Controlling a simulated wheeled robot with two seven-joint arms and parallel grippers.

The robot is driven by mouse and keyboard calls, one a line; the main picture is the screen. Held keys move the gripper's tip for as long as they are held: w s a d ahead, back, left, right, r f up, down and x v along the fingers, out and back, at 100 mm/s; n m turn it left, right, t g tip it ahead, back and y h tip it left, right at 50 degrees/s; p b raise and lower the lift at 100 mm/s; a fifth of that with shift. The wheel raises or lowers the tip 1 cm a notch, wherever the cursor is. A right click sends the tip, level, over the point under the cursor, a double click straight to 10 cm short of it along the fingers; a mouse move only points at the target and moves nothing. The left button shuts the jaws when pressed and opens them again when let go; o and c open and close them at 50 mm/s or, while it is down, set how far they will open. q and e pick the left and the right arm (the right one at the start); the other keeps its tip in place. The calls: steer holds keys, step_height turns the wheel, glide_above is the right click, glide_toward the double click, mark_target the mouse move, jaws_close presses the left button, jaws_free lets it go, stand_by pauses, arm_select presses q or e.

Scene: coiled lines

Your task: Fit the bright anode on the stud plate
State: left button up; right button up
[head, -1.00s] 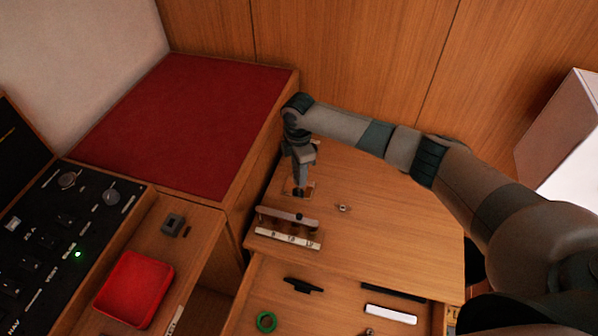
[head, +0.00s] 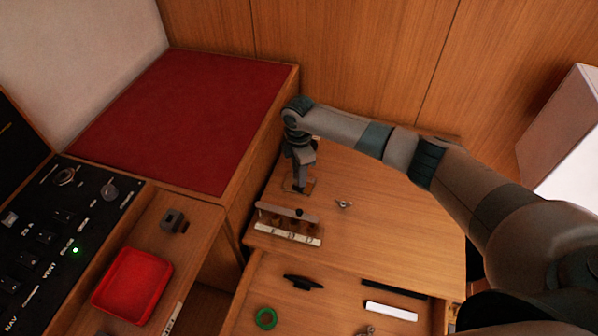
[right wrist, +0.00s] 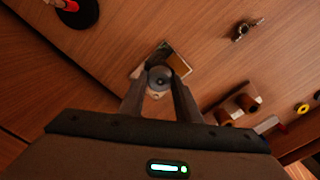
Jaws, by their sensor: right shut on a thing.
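My right gripper (right wrist: 160,88) is shut on a round grey piece with a dark centre, which appears to be the anode (right wrist: 160,76). The stud plate (right wrist: 178,62) is a small shiny plate on the wooden worktop, directly behind the held piece in the right wrist view. In the head view my right gripper (head: 298,186) points down at the plate (head: 311,186). The stud is hidden, and I cannot tell whether the anode touches the plate. A small wing nut (head: 343,204) lies on the worktop to the right. My left gripper is not in view.
A rack with a numbered white strip (head: 285,236) stands in front of the plate. An open drawer below holds a green ring (head: 266,318), a black handle (head: 303,283) and a white bar (head: 390,311). A red tray (head: 132,285) is at left. The worktop's right side is clear.

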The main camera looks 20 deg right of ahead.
steer(key=shift+f+b, duration=0.3)
steer(key=shift+f, duration=0.45)
steer(key=o, duration=1.2)
steer(key=shift+o, duration=0.2)
step_height(320, 180, up, 6)
steer(key=p, duration=0.5)
steer(key=shift+p, duration=0.35)
